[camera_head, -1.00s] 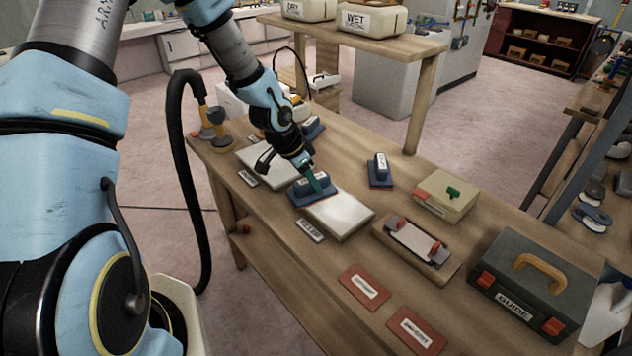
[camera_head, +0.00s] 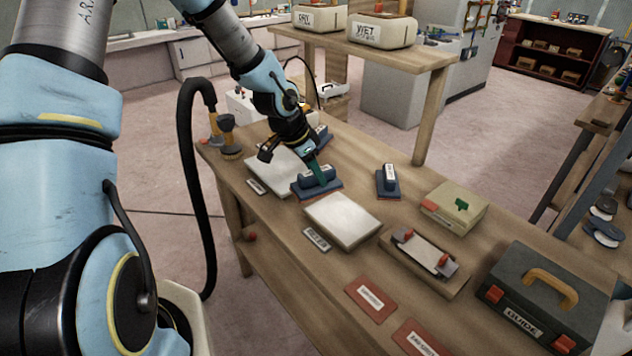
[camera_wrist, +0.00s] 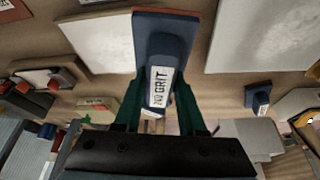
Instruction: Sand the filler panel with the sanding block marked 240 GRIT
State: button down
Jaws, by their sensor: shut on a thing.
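My gripper (camera_head: 315,170) is shut on the handle of a blue sanding block (camera_head: 318,188) with a reddish pad edge. In the wrist view the block (camera_wrist: 168,75) carries a white label; "GRIT" reads, but its number is unclear. The filler panel (camera_head: 342,220), a pale flat slab with a FILLER tag (camera_head: 317,239) at its front edge, lies just right of the block. It shows left of the block in the wrist view (camera_wrist: 100,40). The block is over the gap between this panel and another pale panel (camera_head: 275,170). I cannot tell whether it touches the bench.
Another blue block (camera_head: 388,181) stands behind the filler panel. To the right are a clamp board (camera_head: 425,262), a beige box with a green mark (camera_head: 455,207), a GUIDE case (camera_head: 545,295) and red cards (camera_head: 371,299). A raised shelf (camera_head: 425,55) stands behind the bench (camera_head: 345,160).

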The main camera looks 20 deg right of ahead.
jog(key=shift+r, duration=0.55)
jog(key=shift+r, duration=1.5)
